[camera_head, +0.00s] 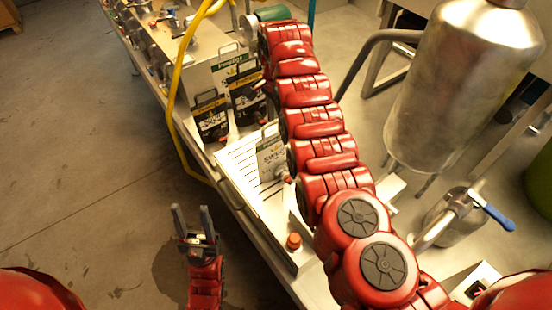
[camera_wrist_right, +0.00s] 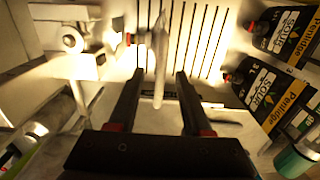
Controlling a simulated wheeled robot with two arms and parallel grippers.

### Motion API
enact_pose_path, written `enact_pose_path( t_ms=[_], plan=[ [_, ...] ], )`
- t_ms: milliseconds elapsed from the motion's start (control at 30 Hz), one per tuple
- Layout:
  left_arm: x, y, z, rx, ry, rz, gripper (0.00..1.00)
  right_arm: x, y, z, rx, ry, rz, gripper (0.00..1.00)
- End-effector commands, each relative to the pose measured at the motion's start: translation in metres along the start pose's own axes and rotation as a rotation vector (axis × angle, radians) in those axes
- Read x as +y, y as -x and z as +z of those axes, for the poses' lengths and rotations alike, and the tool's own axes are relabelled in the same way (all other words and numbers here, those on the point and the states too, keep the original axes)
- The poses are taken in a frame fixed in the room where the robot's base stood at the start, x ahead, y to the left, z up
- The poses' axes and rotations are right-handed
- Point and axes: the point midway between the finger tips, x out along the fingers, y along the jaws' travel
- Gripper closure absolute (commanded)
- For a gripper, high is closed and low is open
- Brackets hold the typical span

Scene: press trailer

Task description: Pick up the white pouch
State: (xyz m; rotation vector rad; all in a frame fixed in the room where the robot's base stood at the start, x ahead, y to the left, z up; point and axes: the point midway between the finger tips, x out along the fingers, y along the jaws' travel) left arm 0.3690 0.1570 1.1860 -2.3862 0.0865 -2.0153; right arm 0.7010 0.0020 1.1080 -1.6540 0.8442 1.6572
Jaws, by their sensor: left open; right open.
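The white pouch (camera_head: 271,158) with a dark-lettered label stands on the slotted metal tray (camera_head: 238,168), partly hidden by my right arm in the head view. In the right wrist view the white pouch (camera_wrist_right: 160,40) shows nearly edge-on as a thin pale strip. My right gripper (camera_wrist_right: 160,74) is open, with a finger on each side of the pouch's near part and gaps visible. In the head view my right gripper is hidden behind its own arm. My left gripper (camera_head: 192,215) is open and empty over the floor, left of the trailer.
Black pouches (camera_head: 210,118) (camera_head: 246,96) stand beyond the white one, and also on the right in the wrist view (camera_wrist_right: 275,95). A yellow hose (camera_head: 171,100) runs along the trailer's left edge. A steel tank (camera_head: 465,75) and a blue-handled valve (camera_head: 490,212) are at right.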

Motion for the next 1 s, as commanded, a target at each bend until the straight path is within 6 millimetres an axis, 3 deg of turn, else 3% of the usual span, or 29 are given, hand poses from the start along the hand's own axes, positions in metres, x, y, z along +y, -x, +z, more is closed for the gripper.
enact_pose_path(
  t_ms=[167, 300, 500, 767, 1000],
  plan=[
    [-0.002, -0.030, -0.005, 0.001, 0.000, 0.000, 0.50, 0.001, -0.020, 0.000, -0.001, 0.000, 0.008, 0.50],
    [-0.002, -0.033, -0.006, 0.000, 0.000, 0.000, 0.50, 0.000, -0.040, 0.000, 0.000, 0.000, 0.002, 0.50],
    [-0.002, -0.031, -0.005, 0.000, 0.000, 0.000, 0.50, -0.001, -0.043, 0.000, 0.000, 0.000, 0.000, 0.50],
    [-0.002, -0.031, -0.005, 0.000, 0.000, 0.000, 0.50, -0.001, -0.043, 0.000, 0.000, 0.000, -0.001, 0.97],
    [-0.002, -0.031, -0.005, 0.000, 0.000, 0.000, 0.50, -0.001, -0.043, 0.000, 0.000, 0.000, -0.001, 1.00]
  ],
)
